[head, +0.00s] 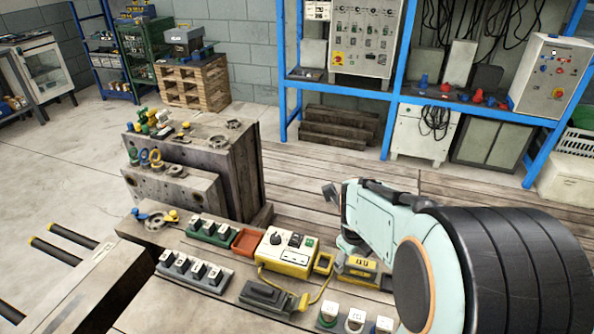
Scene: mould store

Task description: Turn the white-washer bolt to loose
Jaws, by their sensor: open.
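A tall dark mould block (225,158) stands left of centre, with a lower plate (180,190) against its front. Several small bolts or fittings with green, yellow and pale colours (153,123) cluster on the block's top left. Green, blue and yellow ring-like parts (149,156) sit on the lower plate. I cannot single out the white-washer bolt or read its setting at this size. My gripper (332,194) shows as small dark parts at the left end of my pale arm, open, right of the block and apart from it. The arm hides part of it.
On the bench before the block are a yellow-and-white control box (287,252), a red tray (248,241), racks of white-topped pieces (194,271) and a grey-and-yellow tool (270,297). Blue shelving (390,110) stands behind. Boards right of the block look clear.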

